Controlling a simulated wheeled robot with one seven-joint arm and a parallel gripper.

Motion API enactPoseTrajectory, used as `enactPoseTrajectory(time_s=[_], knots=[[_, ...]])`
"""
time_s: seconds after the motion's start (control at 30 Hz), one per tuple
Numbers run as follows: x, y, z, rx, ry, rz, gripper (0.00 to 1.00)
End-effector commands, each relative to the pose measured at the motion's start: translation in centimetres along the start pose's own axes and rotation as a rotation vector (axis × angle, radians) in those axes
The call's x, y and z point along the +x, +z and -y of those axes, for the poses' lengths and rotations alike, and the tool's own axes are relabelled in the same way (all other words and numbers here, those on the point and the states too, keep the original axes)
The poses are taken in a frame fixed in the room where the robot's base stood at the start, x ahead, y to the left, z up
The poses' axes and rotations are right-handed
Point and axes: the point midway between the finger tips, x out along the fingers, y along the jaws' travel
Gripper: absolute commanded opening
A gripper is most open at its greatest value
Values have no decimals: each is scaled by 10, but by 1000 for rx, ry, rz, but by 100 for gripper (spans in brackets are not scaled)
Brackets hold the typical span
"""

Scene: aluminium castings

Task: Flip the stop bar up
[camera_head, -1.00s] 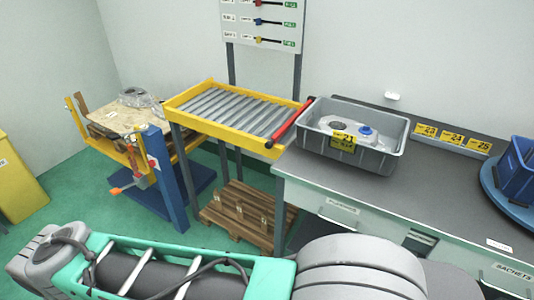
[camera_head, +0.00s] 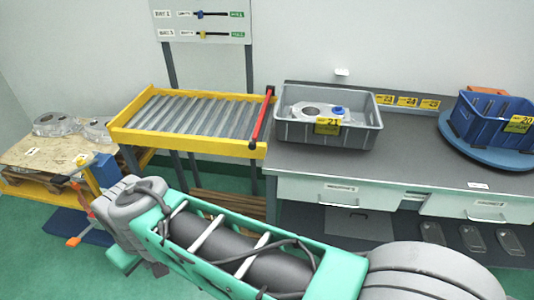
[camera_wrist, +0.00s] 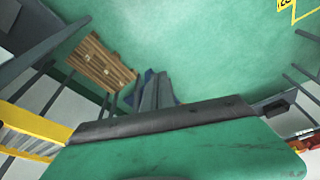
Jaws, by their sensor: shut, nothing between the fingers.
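The stop bar (camera_head: 262,118) is a red bar with dark ends. It lies across the right end of the yellow-framed roller conveyor (camera_head: 185,142), beside the grey worktable, in the head view. My gripper (camera_wrist: 156,92) shows in the wrist view as grey fingers close together, shut and empty, pointing down over the green floor. It is clear of the stop bar, which I cannot make out in the wrist view. In the head view my arm reaches across the foreground to the left, below the conveyor, and the fingers are hidden.
The grey worktable (camera_head: 400,165) carries a grey bin (camera_head: 360,140) with castings, close to the bar. A blue bin (camera_head: 470,125) stands on a blue turntable at the right. A lift table (camera_head: 25,150) with castings stands left. A wooden pallet (camera_wrist: 95,62) lies on the floor.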

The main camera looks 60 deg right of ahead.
Motion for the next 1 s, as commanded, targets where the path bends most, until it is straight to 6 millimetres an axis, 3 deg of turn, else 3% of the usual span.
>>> enactPoseTrajectory(time_s=[0.33, 0.43, 0.47, 0.57, 0.6, 0.67, 0.7, 0.8, 0.9, 1.0], knots=[[2, 0, -1, -2, 2, -2, 0], [29, -6, -21, -20, 48, -26, 0], [43, -10, -34, -36, 80, -42, 0], [105, -23, -105, -146, 282, -91, 0], [130, -23, -146, -224, 409, -87, 0], [161, -17, -215, -392, 642, -29, 0], [172, -9, -260, -532, 810, 53, 0], [172, 11, -337, -916, 1161, 380, 0], [161, 18, -366, -1252, 1361, 747, 0], [152, 15, -370, -1460, 1443, 1005, 0]])
